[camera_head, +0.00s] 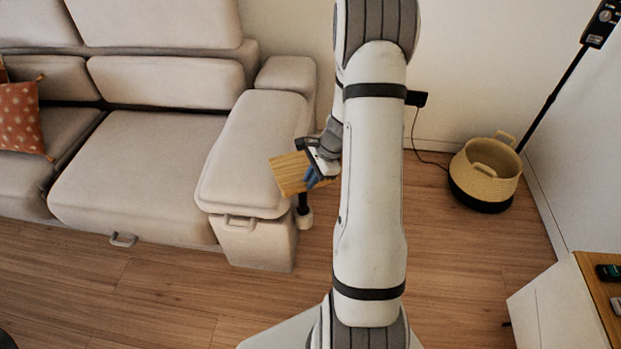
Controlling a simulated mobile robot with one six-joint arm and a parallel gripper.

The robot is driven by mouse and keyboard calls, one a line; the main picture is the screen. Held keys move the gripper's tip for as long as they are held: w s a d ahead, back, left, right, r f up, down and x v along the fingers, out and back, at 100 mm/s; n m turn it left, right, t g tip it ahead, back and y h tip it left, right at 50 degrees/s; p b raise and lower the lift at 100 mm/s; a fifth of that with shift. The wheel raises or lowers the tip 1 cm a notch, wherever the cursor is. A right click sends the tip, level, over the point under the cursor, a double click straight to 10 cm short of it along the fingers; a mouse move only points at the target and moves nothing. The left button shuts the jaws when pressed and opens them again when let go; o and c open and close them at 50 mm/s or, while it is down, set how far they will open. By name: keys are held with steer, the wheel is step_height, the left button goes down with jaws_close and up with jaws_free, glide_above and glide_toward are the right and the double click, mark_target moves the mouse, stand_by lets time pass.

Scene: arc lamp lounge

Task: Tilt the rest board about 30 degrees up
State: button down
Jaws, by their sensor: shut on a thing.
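The rest board (287,174) is a small light-brown wooden board beside the sofa's right armrest, overlapping the armrest's right edge in the view. It looks slanted in the picture, but I cannot tell its exact angle. My gripper (312,178) is at the board's right side, with blue fingertips shut on its edge. My white arm stands in front and hides what lies just right of the gripper. A dark post with a pale round foot (304,218) shows below the board.
The beige sofa (140,160) fills the left, its armrest (245,155) close to my gripper. A woven basket (485,175) stands at the right near a dark lamp pole (552,98). A white cabinet with a wooden top (598,300) is at lower right. Open wood floor (450,250) lies between.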

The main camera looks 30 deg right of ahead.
steer(key=shift+f, duration=0.1)
steer(key=f+b, duration=0.1)
steer(key=b, duration=0.2)
steer(key=shift+s+t+b, duration=0.15)
steer(key=shift+t+b, duration=0.25)
steer(key=f+t+b, duration=0.1)
steer(key=b, duration=0.6)
steer(key=f+n+t+b, duration=0.1)
steer(key=t+b, duration=0.1)
steer(key=b, duration=0.5)
steer(key=shift+s+f+t+b, duration=0.25)
steer(key=shift+s+t+b, duration=0.05)
steer(key=shift+s+b, duration=0.1)
steer(key=shift+r, duration=0.15)
steer(key=c, duration=1.4)
jaws_free()
steer(key=shift+c, duration=0.2)
